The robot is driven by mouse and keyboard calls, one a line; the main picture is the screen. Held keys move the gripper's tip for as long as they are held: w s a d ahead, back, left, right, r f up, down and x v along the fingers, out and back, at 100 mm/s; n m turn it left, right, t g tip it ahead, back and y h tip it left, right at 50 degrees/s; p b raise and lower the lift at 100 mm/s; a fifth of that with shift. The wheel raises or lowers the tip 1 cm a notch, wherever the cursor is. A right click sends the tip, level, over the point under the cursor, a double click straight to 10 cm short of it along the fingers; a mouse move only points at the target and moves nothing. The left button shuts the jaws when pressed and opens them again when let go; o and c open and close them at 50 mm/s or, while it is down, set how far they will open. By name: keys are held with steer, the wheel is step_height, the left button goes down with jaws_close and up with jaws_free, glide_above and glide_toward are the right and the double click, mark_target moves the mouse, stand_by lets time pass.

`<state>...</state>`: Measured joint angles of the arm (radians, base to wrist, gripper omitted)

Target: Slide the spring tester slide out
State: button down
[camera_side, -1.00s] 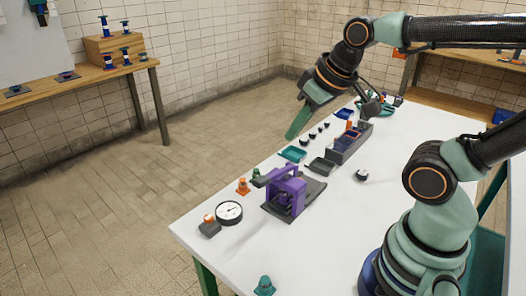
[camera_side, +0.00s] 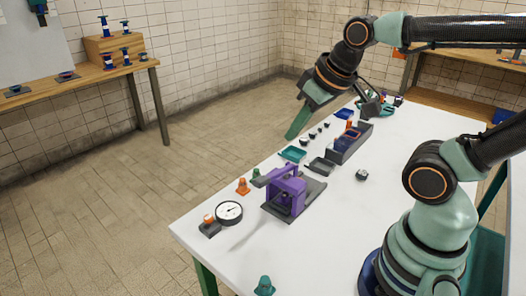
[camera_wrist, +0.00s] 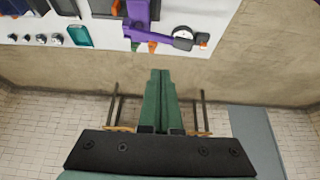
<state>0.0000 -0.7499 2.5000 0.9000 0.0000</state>
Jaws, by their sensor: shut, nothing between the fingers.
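The spring tester is a purple frame (camera_side: 285,192) with a lever, on a dark grey base plate (camera_side: 314,187) near the front-left part of the white table. In the wrist view its purple part (camera_wrist: 138,14) shows at the top edge, partly cut off. Which part is the slide I cannot tell. My gripper (camera_side: 292,134) hangs above and behind the tester, near the table's far edge, apart from everything. In the wrist view its green fingers (camera_wrist: 160,74) are together with nothing between them.
A round dial gauge (camera_side: 229,212) and a small block with an orange top (camera_side: 209,226) stand left of the tester. Orange (camera_side: 243,187) and green cones are behind it.

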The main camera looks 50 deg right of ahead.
steer(key=c, duration=1.1)
jaws_free()
steer(key=g, duration=0.3)
glide_above(299, 179)
steer(key=w+a, duration=0.1)
steer(key=s+x, duration=0.1)
steer(key=x, duration=0.3)
steer(key=w+d+f+g, duration=0.2)
steer(key=d+f+g, duration=0.1)
steer(key=d+f, duration=0.3)
step_height(299, 179, down, 12)
steer(key=shift+a+f, duration=0.15)
jaws_close()
